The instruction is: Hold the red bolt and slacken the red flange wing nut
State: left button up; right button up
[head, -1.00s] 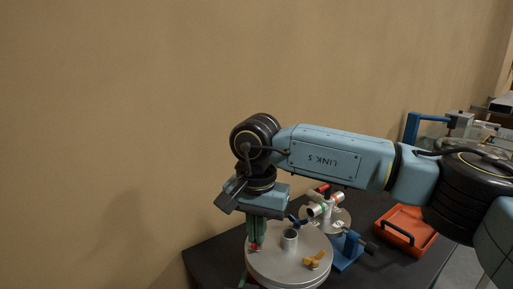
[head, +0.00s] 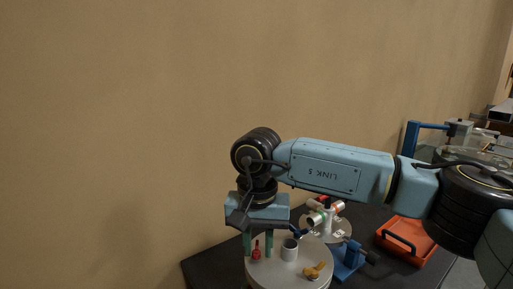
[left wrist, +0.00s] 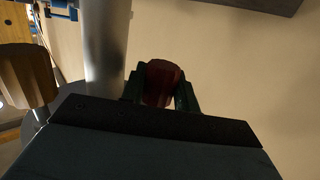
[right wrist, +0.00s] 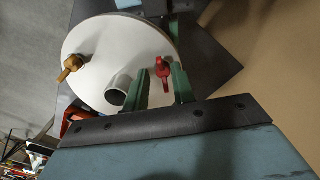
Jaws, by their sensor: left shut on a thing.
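The red flange wing nut (head: 256,250) stands on the round pale plate (head: 290,275), near its left edge. My right gripper (head: 258,254) points down over it, with one green finger on each side. In the right wrist view the red wing nut (right wrist: 162,72) shows between the two fingers (right wrist: 160,82), with gaps beside it. That gripper is open. In the left wrist view my left gripper (left wrist: 160,92) is shut on the dark red head of the red bolt (left wrist: 161,80). The left arm is hidden in the head view.
A grey pipe stub (head: 289,250) and a yellow wing nut (head: 315,270) stand on the plate. A blue clamp (head: 348,262), a valve piece (head: 325,218) and an orange tray (head: 405,250) are to the right. In the left wrist view a silver post (left wrist: 105,45) stands close beside the left gripper.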

aim_at(256, 246)
jog(key=shift+a+r, duration=0.15)
jog(key=shift+r, duration=0.05)
jog(key=shift+r, duration=2.35)
pick_arm(q)
jog(key=o, duration=1)
jog(key=shift+p+v, duration=0.5)
jog(key=shift+v, duration=4)
pick_arm(e)
jog(key=shift+r, duration=0.5)
